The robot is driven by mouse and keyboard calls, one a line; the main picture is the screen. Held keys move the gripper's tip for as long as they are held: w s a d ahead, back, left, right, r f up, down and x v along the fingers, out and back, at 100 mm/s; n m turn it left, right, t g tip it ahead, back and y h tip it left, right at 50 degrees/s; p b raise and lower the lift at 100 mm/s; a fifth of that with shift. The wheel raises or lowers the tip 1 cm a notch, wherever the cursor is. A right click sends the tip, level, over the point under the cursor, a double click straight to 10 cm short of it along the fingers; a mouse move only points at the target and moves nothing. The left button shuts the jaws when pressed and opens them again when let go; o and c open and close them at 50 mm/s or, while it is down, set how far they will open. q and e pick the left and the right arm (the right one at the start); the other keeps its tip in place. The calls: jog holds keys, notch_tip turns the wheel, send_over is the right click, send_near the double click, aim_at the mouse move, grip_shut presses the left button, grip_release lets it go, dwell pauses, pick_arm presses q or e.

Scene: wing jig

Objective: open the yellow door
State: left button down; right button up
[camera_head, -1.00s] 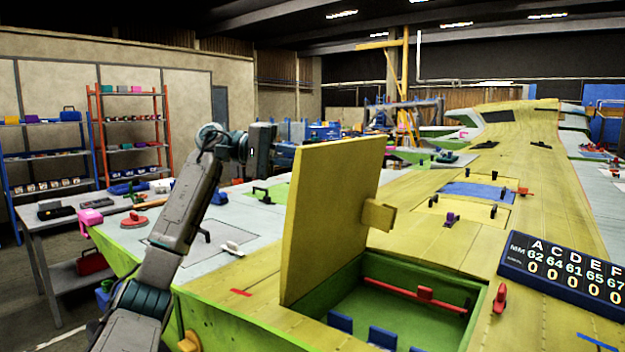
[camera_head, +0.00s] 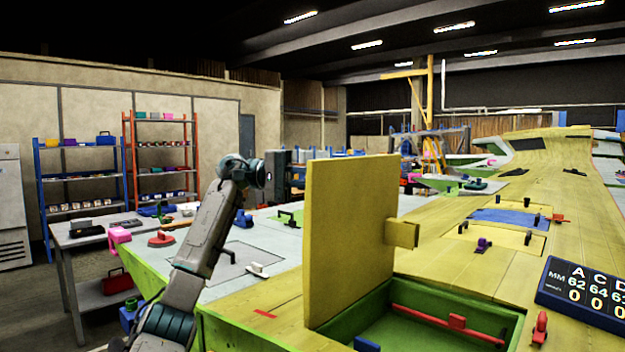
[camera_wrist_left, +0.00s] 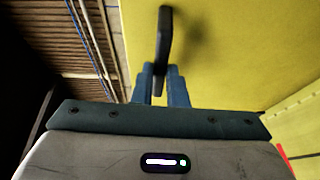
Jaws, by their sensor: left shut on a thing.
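The yellow door (camera_head: 345,240) stands swung up, about upright, at the edge of its opening, with a yellow block (camera_head: 402,233) on its right face. Below it is the opening's green-walled bay (camera_head: 490,322). In the left wrist view, the door (camera_wrist_left: 230,50) fills the right side, with a black handle (camera_wrist_left: 164,38) standing out from it. My left gripper (camera_wrist_left: 162,80) is shut on this handle. My right gripper is not in view.
Inside the bay are a red bar (camera_head: 440,324) and a blue block (camera_head: 366,344). A black number board (camera_head: 590,292) stands at right on the yellow wing surface. A white-handled piece (camera_head: 257,270) lies left of the door. A grey table (camera_head: 85,235) and shelves stand further left.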

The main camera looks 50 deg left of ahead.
pick_arm(q)
jog(key=c, duration=1.4)
grip_release()
jog(key=shift+c, duration=0.2)
